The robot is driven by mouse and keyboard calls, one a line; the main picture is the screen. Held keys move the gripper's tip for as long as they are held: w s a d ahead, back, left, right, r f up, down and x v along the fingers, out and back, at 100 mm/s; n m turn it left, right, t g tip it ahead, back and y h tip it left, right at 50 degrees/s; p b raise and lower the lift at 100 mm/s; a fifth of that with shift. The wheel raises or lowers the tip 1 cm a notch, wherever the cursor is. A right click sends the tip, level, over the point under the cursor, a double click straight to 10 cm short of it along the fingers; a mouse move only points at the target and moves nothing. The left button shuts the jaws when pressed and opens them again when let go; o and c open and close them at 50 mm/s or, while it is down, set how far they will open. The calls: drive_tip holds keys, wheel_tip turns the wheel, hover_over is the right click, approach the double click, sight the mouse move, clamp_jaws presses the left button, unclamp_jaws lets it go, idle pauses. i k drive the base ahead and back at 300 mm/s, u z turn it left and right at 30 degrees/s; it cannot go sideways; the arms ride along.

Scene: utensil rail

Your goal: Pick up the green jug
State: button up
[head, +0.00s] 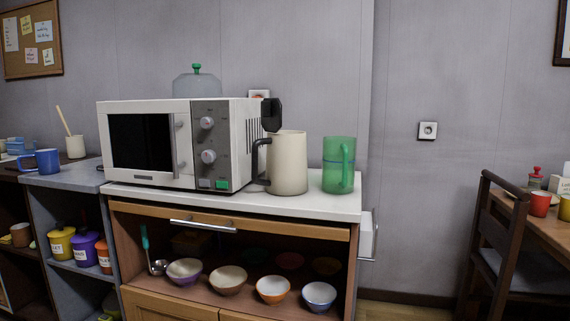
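The green jug (331,165) stands upright on the right end of the white counter top (250,203). It is translucent, with its handle turned toward the front right. It stands a little to the right of a cream jug with a dark handle (289,163), with a narrow gap between them. Nothing hides the front of the green jug. My gripper is not in view.
A white microwave (150,145) fills the left of the counter. Below are several bowls (228,280) on a shelf. A chair (490,245) and table (545,227) stand at the right. Floor between cabinet and chair looks clear.

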sight(340, 152)
drive_tip(key=u, duration=1.5)
drive_tip(key=i, duration=1.35)
drive_tip(key=z, duration=3.15)
